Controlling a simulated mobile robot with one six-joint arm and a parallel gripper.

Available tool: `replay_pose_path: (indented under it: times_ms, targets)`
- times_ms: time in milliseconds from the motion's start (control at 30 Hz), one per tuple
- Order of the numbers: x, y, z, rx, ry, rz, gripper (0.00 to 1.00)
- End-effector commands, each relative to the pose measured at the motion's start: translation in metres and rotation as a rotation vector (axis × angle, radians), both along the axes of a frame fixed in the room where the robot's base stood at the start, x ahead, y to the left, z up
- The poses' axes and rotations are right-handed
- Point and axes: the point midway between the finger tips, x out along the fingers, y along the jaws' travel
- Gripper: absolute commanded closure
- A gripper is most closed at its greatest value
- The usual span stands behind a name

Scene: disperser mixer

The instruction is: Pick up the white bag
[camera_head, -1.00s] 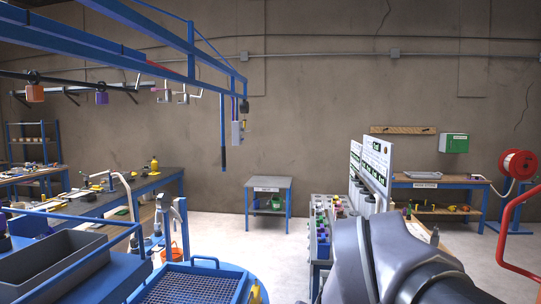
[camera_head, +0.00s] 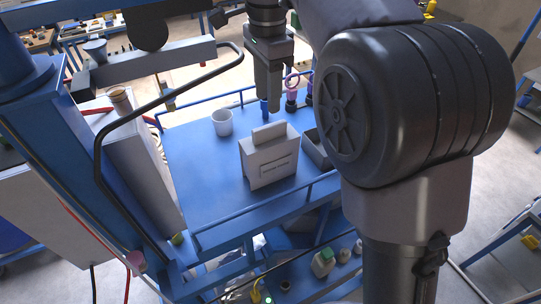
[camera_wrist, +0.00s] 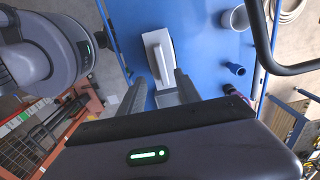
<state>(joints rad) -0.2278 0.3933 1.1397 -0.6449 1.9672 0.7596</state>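The white bag (camera_head: 268,163) stands upright on a blue tabletop (camera_head: 197,182), with a raised flap or handle on top. In the wrist view the bag (camera_wrist: 158,50) shows from above, just beyond the fingertips. My gripper (camera_head: 278,110) points down above and behind the bag in the head view. In the wrist view my gripper's fingers (camera_wrist: 160,80) are spread apart with nothing held between them. Whether they touch the bag cannot be told, but they seem apart from it.
A white cup (camera_head: 222,123) stands left of the bag. A grey bin (camera_head: 317,150) is close on its right, partly hidden by my arm. A blue fitting (camera_wrist: 235,69) lies on the table. A blue rail (camera_head: 265,212) edges the front, and a black curved bar (camera_head: 112,130) rises at left.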

Motion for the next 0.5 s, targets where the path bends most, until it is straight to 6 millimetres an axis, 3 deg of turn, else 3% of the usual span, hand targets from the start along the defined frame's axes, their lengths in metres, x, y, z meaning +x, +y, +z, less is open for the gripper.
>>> replay_pose_path:
  times_ms: [33,100,267,500]
  targets:
    - [-0.001,0.0,-0.016,-0.001,0.002,0.002,0.6]
    - [0.0,0.0,-0.03,-0.001,0.002,0.002,0.6]
    - [0.0,-0.001,-0.047,0.0,0.001,0.001,0.6]
    - [0.002,-0.007,-0.09,0.001,0.0,0.002,0.6]
